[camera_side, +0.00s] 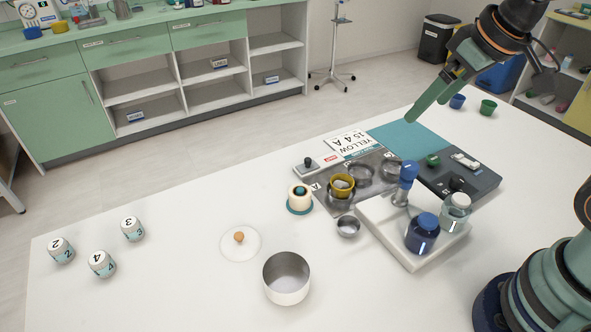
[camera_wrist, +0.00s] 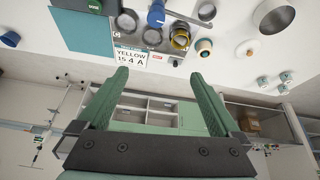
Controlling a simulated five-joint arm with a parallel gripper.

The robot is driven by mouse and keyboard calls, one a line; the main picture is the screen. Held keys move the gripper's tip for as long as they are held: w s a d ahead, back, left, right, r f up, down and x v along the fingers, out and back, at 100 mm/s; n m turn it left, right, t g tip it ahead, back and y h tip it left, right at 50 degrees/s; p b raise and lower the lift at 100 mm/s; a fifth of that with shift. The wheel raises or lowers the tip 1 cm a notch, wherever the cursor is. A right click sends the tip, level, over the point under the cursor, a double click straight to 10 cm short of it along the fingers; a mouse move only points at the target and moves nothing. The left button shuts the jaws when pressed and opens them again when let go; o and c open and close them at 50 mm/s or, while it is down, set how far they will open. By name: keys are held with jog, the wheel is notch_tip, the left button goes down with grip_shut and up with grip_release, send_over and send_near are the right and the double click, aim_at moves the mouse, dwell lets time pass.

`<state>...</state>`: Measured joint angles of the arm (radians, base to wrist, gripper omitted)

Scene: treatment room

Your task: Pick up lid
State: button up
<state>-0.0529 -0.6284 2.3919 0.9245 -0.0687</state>
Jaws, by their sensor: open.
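A white round lid (camera_side: 240,243) with a small wooden knob lies flat on the white table, behind and left of an open white pot (camera_side: 287,280). In the wrist view the lid (camera_wrist: 249,48) shows at the upper right, near the pot (camera_wrist: 273,17). My gripper (camera_side: 428,110) is open and empty, raised above the back right of the table, far to the right of the lid. In the wrist view both green fingers (camera_wrist: 159,75) are spread apart with nothing between them.
Between lid and gripper stand a cream jar (camera_side: 300,198), a grey tray of cups with a yellow ring (camera_side: 342,185), and a white stand with blue-capped bottles (camera_side: 422,232). Several numbered jars (camera_side: 102,264) stand at the left. The table around the lid is mostly clear.

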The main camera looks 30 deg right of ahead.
jog(key=w+a+n+g, duration=0.2)
jog(key=w+a+n, duration=0.3)
jog(key=w+a, duration=0.25)
jog(key=n+g, duration=0.3)
jog(key=n, duration=0.9)
send_over(240, 236)
notch_tip(240, 236, down, 14)
notch_tip(240, 236, down, 12)
jog(key=shift+w+r, duration=0.1)
jog(key=shift+w, duration=0.05)
jog(key=c, duration=1.2)
jog(key=shift+c, duration=0.3)
